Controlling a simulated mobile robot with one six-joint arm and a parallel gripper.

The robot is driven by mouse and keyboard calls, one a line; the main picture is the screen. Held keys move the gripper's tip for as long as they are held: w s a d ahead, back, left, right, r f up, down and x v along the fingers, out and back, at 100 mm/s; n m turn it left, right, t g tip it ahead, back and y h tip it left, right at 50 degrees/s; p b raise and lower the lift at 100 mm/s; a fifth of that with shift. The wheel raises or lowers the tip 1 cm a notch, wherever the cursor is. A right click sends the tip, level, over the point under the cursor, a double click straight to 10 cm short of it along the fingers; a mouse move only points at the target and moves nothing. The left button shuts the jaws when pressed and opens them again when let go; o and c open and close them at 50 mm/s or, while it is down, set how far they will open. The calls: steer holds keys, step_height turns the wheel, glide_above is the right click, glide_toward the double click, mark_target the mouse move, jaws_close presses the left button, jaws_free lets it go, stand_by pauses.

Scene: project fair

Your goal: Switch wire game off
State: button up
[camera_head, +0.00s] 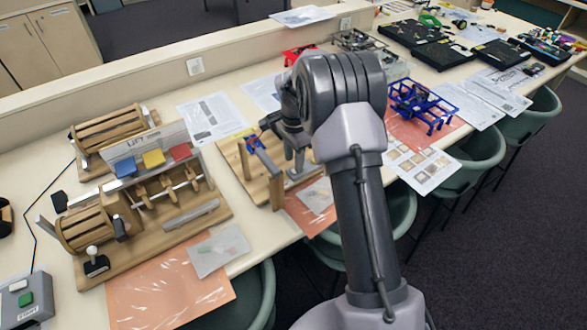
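I cannot tell for sure which item is the wire game. My gripper (298,158) is at the far end of my arm, over or beside this board. Its fingers are dark and mostly hidden, so I cannot see whether they are open or touching anything. A grey box (12,312) with a green button (25,299) and a pale button is at the lower left edge. No on or off mark is readable.
A blue frame model (424,104) is right of my arm. Black trays (443,55) lie farther back. Green chairs (480,160) line the front edge.

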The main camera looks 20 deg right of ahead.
steer(key=shift+f, duration=1.6)
steer(key=shift+c, duration=0.4)
